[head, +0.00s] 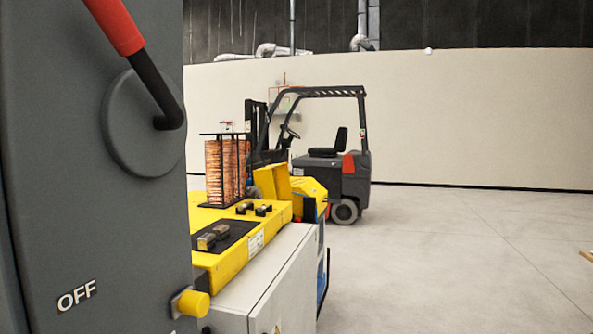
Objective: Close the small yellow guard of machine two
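A machine with a yellow top (240,225) and a pale grey cabinet (265,285) stands left of centre. At its far right end a small yellow plate (277,182) stands up at a tilt, beside a rounded yellow part (310,190). The plate may be the small guard; I cannot tell for sure, nor read a machine number. Neither of my grippers is in view.
Copper coils (225,168) stand on the machine. A forklift (335,170) is parked behind.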

